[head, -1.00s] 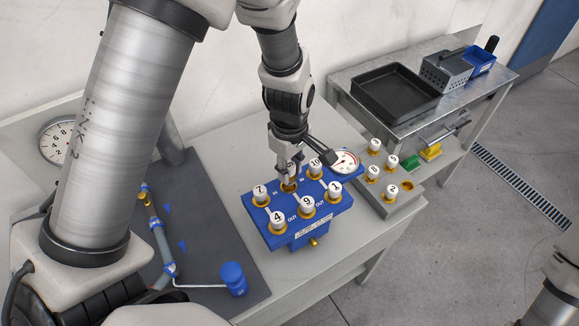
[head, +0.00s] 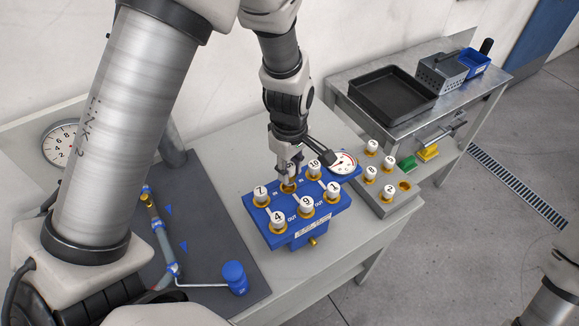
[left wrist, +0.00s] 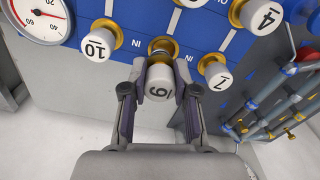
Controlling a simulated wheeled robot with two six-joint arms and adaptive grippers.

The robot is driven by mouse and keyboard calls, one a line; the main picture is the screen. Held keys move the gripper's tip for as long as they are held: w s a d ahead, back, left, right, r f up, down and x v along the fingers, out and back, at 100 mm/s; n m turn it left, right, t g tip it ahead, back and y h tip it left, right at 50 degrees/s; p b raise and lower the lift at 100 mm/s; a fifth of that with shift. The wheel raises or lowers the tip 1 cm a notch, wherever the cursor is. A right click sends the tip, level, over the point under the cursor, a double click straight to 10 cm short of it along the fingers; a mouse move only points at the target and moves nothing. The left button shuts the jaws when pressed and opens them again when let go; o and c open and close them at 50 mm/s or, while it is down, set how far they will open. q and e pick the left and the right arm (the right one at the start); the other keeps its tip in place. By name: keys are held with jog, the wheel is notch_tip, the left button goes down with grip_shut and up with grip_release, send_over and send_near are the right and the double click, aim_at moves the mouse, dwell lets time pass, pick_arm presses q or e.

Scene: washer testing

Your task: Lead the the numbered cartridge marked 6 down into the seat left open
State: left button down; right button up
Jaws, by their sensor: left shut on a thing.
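The white cartridge marked 6 (left wrist: 158,84) is between the fingers of my left gripper (left wrist: 159,96), which is shut on it. In the left wrist view a brass ring, the seat (left wrist: 162,46), shows right at the cartridge's far end. I cannot tell how deep the cartridge sits in it. In the head view my left gripper (head: 289,176) is at the back middle of the blue block (head: 305,238), and the brass seat (head: 289,188) shows just under its fingertips; the cartridge is mostly hidden there. My right gripper is out of view.
Cartridges 7 (head: 260,194), 4 (head: 278,217), 9 (head: 306,206), 1 (head: 333,191) and 10 (head: 314,166) stand in the block around the gripper. A dial gauge (head: 343,162) is close on the right. A grey rack (head: 388,207) with several cartridges stands beyond it.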

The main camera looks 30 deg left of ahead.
pick_arm(q)
jog(key=shift+s, duration=0.15)
jog(key=shift+s, duration=0.1)
jog(key=shift+f+b, duration=0.55)
jog(key=shift+f, duration=1.25)
jog(key=c, duration=0.8)
grip_release()
